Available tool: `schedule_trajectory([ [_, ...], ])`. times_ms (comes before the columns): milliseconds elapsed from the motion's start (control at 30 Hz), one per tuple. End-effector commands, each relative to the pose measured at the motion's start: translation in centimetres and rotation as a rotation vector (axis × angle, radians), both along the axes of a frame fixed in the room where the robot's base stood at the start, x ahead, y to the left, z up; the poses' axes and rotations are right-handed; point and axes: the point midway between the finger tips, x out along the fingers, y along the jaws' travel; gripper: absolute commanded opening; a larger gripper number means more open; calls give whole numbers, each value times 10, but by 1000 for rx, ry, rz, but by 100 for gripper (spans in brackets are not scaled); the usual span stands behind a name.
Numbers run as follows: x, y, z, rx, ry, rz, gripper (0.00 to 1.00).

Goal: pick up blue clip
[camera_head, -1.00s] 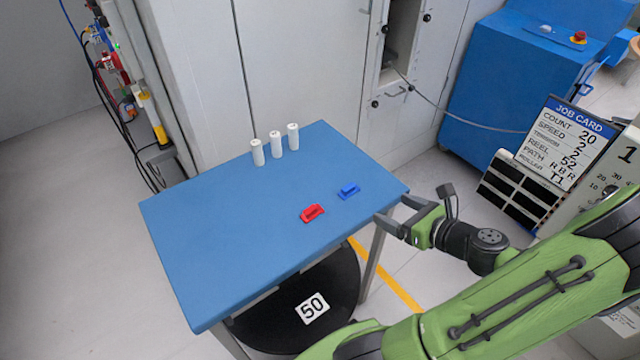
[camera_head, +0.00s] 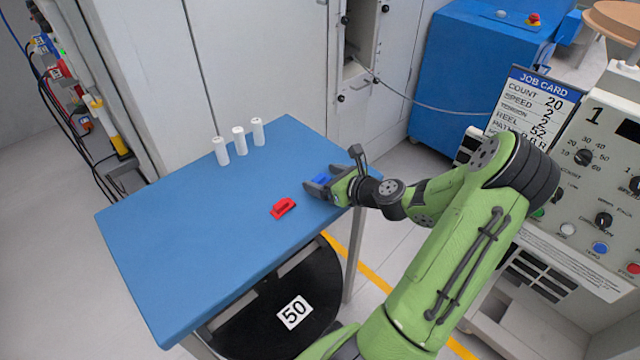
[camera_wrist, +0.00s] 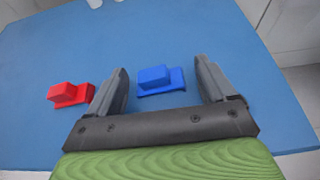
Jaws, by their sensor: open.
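The blue clip (camera_head: 322,179) lies on the blue table near its right edge, partly hidden by my gripper in the head view. In the wrist view the blue clip (camera_wrist: 160,80) lies ahead, between the lines of my two fingers. My gripper (camera_head: 311,188) is open and empty, low over the table, with its fingers on either side of the clip. In the wrist view the gripper (camera_wrist: 163,82) shows its left fingertip close to a red clip (camera_wrist: 70,95). I cannot tell whether a finger touches the blue clip.
The red clip (camera_head: 283,208) lies on the table (camera_head: 190,235) left of my gripper. Three white cylinders (camera_head: 239,141) stand near the back edge. A black disc marked 50 (camera_head: 265,325) is below the table. A control panel (camera_head: 590,190) stands at right.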

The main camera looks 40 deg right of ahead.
Motion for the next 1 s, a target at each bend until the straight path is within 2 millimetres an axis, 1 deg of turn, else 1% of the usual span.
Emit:
schedule_trajectory([
  [67,0,0,1,0,0,0,84],
  [100,-1,0,1,0,0,0,82],
  [267,-1,0,1,0,0,0,57],
  [400,-1,0,1,0,1,0,36],
  [433,-1,0,1,0,1,0,33],
  [633,-1,0,1,-1,1,0,32],
  [700,-1,0,7,-2,0,1,32],
  [767,-1,0,18,-4,1,1,32],
  [900,-1,-1,57,-7,0,1,32],
  [1000,-1,-1,81,-6,1,0,32],
])
